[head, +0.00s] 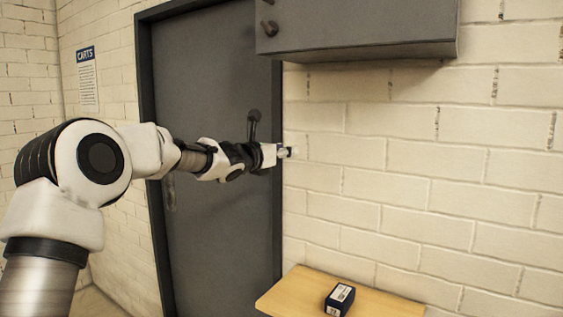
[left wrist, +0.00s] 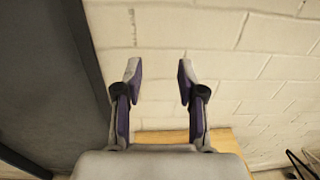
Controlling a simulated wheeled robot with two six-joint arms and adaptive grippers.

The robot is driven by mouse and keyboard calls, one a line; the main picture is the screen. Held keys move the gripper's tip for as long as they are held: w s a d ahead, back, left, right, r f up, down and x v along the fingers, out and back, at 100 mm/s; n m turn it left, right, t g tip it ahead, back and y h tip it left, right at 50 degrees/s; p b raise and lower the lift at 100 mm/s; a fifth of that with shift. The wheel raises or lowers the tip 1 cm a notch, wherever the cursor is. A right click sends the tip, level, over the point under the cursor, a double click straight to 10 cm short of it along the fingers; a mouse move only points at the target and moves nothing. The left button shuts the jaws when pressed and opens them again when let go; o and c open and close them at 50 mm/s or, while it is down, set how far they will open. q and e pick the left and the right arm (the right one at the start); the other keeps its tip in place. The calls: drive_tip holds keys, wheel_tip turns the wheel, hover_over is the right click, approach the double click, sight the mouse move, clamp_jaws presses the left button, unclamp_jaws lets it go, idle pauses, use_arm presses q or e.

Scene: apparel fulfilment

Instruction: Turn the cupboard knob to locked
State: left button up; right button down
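The grey cupboard (head: 360,28) hangs on the brick wall at the top of the head view, and its top is cut off. A dark knob (head: 268,28) sticks out near the left of its front. Whether the knob stands at locked cannot be told. My left gripper (head: 291,152) is below the cupboard and apart from it, near the wall beside the door frame. In the left wrist view its two fingers (left wrist: 160,72) are spread with nothing between them. Neither the cupboard nor the knob shows in the left wrist view. My right gripper is not in view.
A grey door (head: 200,85) with a dark lever handle (head: 254,118) stands behind my left arm. A wooden shelf (head: 290,292) below bears a small dark box (head: 339,299). A "CARTS" sign (head: 87,80) is on the left wall. The wall below the cupboard is clear.

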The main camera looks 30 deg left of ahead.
use_arm(q)
drive_tip(key=f, duration=0.2)
drive_tip(key=shift+w+d+f, duration=0.2)
drive_tip(key=shift+w+f, duration=0.1)
drive_tip(key=shift+f, duration=0.05)
